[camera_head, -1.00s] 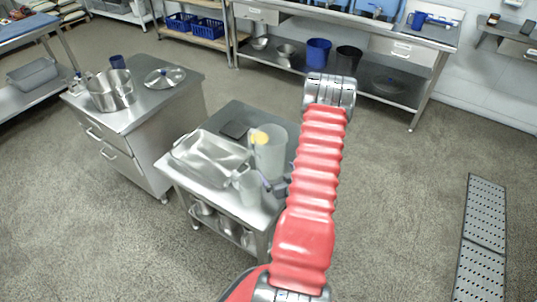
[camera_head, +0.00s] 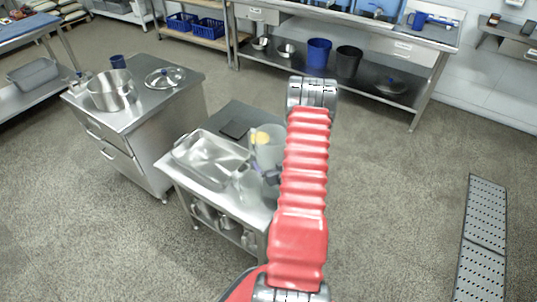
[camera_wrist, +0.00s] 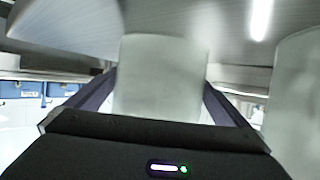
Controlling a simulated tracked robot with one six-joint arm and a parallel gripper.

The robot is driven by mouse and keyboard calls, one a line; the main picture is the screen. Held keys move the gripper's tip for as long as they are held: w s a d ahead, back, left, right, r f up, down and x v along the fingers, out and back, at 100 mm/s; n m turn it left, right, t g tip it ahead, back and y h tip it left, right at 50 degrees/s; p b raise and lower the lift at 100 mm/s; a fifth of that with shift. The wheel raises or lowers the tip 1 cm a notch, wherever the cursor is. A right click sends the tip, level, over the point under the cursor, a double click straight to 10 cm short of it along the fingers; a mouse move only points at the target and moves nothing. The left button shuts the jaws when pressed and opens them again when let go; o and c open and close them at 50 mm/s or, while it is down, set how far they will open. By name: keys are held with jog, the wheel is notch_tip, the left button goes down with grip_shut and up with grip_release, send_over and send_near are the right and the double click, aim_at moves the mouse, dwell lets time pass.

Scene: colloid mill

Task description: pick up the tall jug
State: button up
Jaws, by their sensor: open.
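The tall jug (camera_head: 267,146), pale and translucent with a yellow round patch near its top, stands on the small steel table (camera_head: 262,118). My gripper (camera_head: 264,172) is low beside it, partly covered by my red arm. In the wrist view, which looks upside down, a frosted vessel (camera_wrist: 160,70), apparently the tall jug, stands between my open dark fingers. I cannot tell whether they touch it. A shorter pale jug (camera_head: 246,186) stands nearer the camera; a second vessel (camera_wrist: 297,90) at the wrist view's right edge appears to be this one.
A clear tray (camera_head: 208,158) fills the table's left part, and a dark flat slab (camera_head: 234,129) lies behind. Metal vessels (camera_head: 225,222) stand on the lower shelf. A steel cabinet with a pot (camera_head: 108,92) stands left. The floor to the right is open up to a perforated plate (camera_head: 482,240).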

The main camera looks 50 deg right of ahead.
jog(key=shift+x, duration=1.05)
jog(key=c, duration=0.8)
jog(key=shift+r, duration=0.1)
send_near(265, 138)
jog(key=shift+x, duration=2.2)
jog(key=shift+d, duration=0.1)
